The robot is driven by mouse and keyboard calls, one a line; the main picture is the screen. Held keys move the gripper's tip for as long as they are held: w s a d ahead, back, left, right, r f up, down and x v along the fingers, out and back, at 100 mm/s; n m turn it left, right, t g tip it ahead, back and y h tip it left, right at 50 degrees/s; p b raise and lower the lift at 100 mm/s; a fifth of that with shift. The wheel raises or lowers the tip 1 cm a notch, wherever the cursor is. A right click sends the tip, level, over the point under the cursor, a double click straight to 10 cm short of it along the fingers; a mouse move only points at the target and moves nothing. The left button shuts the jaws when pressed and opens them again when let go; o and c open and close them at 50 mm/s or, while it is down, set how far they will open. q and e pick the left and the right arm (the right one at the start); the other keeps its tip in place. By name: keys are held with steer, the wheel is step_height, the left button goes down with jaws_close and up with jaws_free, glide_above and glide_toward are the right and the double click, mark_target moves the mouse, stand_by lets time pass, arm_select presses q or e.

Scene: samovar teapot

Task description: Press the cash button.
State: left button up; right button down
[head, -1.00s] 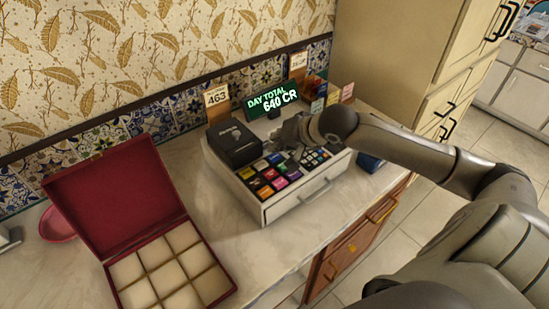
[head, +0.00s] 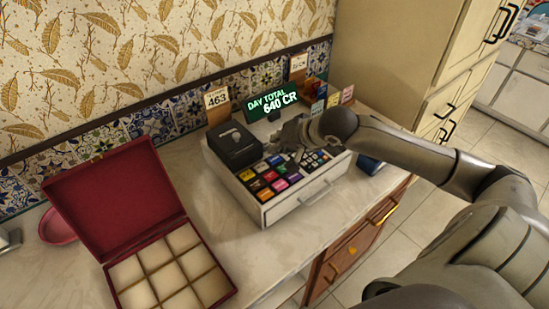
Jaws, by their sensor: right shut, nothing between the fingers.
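A white cash register (head: 246,200) with a closed front drawer stands on the counter. Its top carries several coloured keys (head: 268,177), a dark number pad (head: 316,158) and a black printer box (head: 234,145). A green-lit display (head: 272,103) behind it reads "DAY TOTAL 640 CR". My right gripper (head: 298,146) is shut and empty, low over the back of the keys, between the printer box and the number pad. It hides some of the keys. I cannot tell whether it touches one. The key labels are too small to read, so I cannot single out the cash button. My left gripper is not in view.
An open red box (head: 119,200) with pale empty compartments stands on the marble counter (head: 290,235) at the left. A sign (head: 217,99) reading 463 and several coloured cards (head: 333,99) stand behind the register. A tall cream cabinet (head: 390,50) is at the right.

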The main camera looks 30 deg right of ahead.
mark_target(277, 157)
steer(key=shift+f, duration=0.2)
steer(key=shift+f, duration=0.25)
steer(key=shift+f, duration=0.4)
stand_by(0.7)
steer(key=shift+r+p, duration=0.1)
steer(key=shift+p, duration=0.2)
steer(key=shift+r+p, duration=0.7)
steer(key=shift+p, duration=0.4)
step_height(277, 157, up, 5)
steer(key=p, duration=0.6)
steer(key=shift+r, duration=0.1)
